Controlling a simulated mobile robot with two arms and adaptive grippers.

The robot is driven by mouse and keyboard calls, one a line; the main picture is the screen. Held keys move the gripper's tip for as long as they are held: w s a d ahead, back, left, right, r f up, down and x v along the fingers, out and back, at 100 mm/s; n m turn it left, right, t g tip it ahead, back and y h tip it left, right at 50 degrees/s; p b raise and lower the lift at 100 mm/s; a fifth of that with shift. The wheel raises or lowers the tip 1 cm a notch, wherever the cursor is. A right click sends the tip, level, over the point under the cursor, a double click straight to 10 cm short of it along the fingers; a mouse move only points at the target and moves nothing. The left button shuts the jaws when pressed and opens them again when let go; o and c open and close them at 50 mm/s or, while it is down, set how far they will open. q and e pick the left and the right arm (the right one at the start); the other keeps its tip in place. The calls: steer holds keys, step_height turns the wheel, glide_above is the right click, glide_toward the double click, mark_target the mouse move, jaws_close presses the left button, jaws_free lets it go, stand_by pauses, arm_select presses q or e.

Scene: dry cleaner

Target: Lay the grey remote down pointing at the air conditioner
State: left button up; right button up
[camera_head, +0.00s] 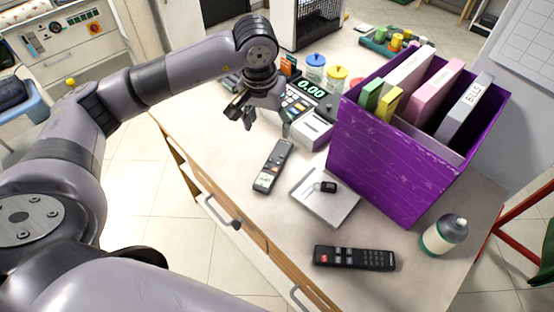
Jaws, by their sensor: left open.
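The grey remote (272,166) lies flat on the counter left of the white notepad, its long axis running from lower left to upper right. My left gripper (266,122) is open and empty above the counter, just beyond the remote's far end and apart from it. A second, black remote (354,258) lies near the front of the counter. I cannot pick out an air conditioner for certain; a white cabinet with a dark grille (318,22) stands beyond the counter at the top. My right gripper does not show.
A purple file box (385,160) with binders stands on the right. A card terminal (302,104), tubs (336,78) and a tray of spools (395,42) stand behind. A white pad (325,205) with a black key fob (325,186) and a bottle (444,235) are nearby.

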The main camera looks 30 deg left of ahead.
arm_select(q)
steer(key=b, duration=0.6)
glide_above(274, 163)
steer(key=s, duration=0.1)
step_height(274, 163, down, 11)
steer(key=shift+a+f, duration=0.1)
steer(key=shift+f, duration=0.05)
steer(key=f, duration=0.1)
steer(key=f+b, duration=0.1)
steer(key=f, duration=0.3)
steer(key=shift+w+b, duration=0.3)
steer(key=shift+w+f, duration=0.15)
steer(key=shift+f, duration=0.2)
steer(key=shift+c, duration=0.8)
steer(key=c, duration=0.7)
steer(key=shift+r, duration=0.1)
steer(key=c, duration=0.6)
